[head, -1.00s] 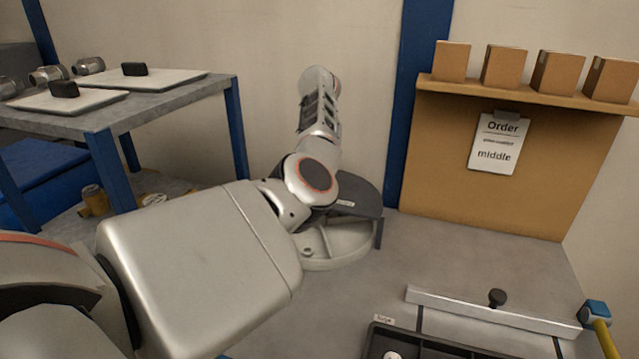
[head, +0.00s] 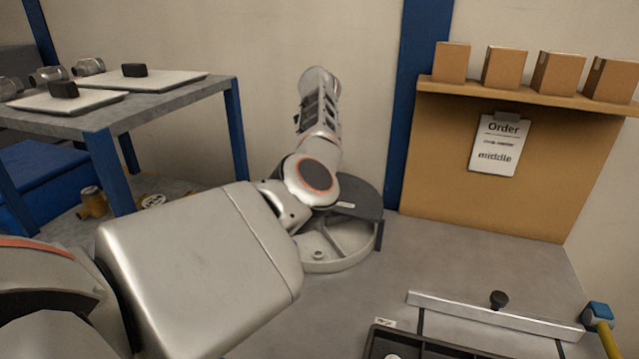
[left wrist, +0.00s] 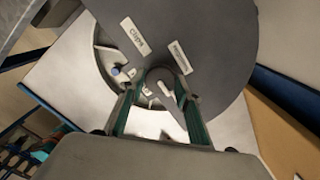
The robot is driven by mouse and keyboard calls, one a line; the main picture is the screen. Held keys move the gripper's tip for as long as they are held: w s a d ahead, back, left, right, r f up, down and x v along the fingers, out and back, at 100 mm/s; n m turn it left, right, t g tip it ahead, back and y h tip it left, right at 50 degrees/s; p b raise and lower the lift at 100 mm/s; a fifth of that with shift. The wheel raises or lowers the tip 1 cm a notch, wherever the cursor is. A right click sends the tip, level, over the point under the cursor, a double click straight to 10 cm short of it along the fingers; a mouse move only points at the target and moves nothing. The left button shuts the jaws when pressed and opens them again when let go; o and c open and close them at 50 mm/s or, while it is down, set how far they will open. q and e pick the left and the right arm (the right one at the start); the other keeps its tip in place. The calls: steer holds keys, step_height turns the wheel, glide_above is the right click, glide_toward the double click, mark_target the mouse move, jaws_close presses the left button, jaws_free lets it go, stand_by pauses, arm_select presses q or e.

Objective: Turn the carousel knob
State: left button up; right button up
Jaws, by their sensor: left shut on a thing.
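The carousel (head: 340,262) is a round, light grey tray with compartments, partly covered by a dark grey lid (head: 362,195). It stands on the table by the back wall, partly hidden behind my left arm. In the left wrist view the lid (left wrist: 215,40) carries a "Clips" label and a second, unreadable one. The carousel knob (left wrist: 158,77) is at the lid's centre, between the fingers of my left gripper (left wrist: 160,90), which is shut on it. A small bluish part (left wrist: 116,71) shows in an open compartment. My right gripper is in neither view.
An order sheet (head: 496,146) reading "middle" hangs on a brown panel under a shelf of boxes (head: 505,67). A metal bar with a black knob (head: 498,300) and a dark tray (head: 384,342) are at front right. A side table (head: 215,88) stands left.

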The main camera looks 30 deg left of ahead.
arm_select(q)
steer(key=o, duration=1.1)
steer(key=shift+f, duration=0.1)
step_height(320, 180, up, 12)
